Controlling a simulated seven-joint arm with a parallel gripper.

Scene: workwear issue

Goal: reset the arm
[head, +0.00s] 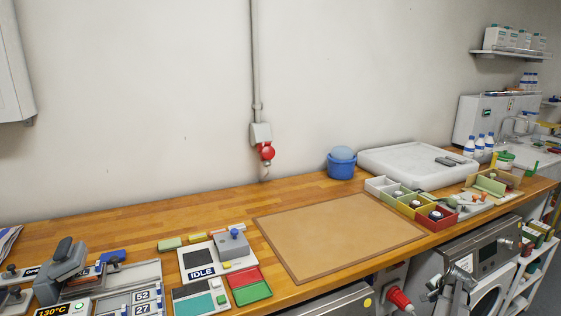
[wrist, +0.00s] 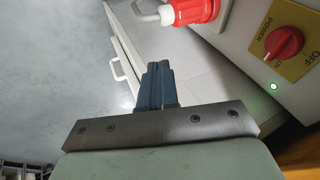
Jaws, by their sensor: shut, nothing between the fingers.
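My gripper (wrist: 160,85) shows in the wrist view with its two dark blue fingers together and nothing between them. It hangs in free space in front of a white cabinet front with handles (wrist: 118,69), touching nothing that I can see. In the head view, grey jointed parts at the lower right, in front of the counter, look like my arm; I cannot make out the fingertips there.
A red plug (wrist: 194,10) and a red power knob (wrist: 284,42) are near my gripper. On the wooden counter lie a tan mat (head: 335,232), coloured bins (head: 437,217), a white tray (head: 400,160) and a blue bucket (head: 341,168). Devices crowd the left.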

